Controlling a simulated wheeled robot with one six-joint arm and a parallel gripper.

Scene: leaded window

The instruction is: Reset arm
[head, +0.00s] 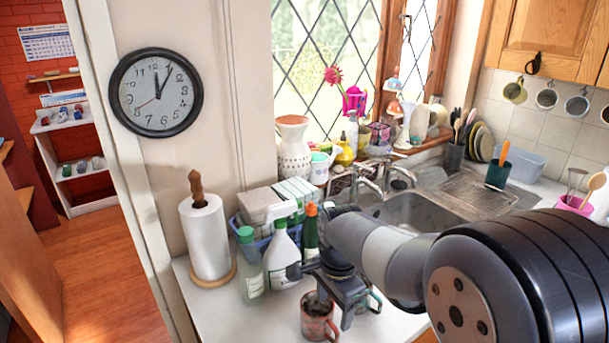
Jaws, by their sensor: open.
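My arm reaches in from the right side of the head view and extends left over the white counter (240,322). My gripper (333,318) points down near the counter's front. It is open, and a reddish-brown patterned mug (317,322) stands just below and in front of it. The gripper overlaps the mug's upper right in the picture; I cannot tell whether they touch. A greenish mug handle shows to the right of the gripper, with the rest of that item hidden behind it.
Spray bottles (281,258) and a paper towel roll (204,238) stand left of my gripper. A blue basket (254,241) is behind them. The sink (418,211) lies beyond my arm. Bare counter shows at front left.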

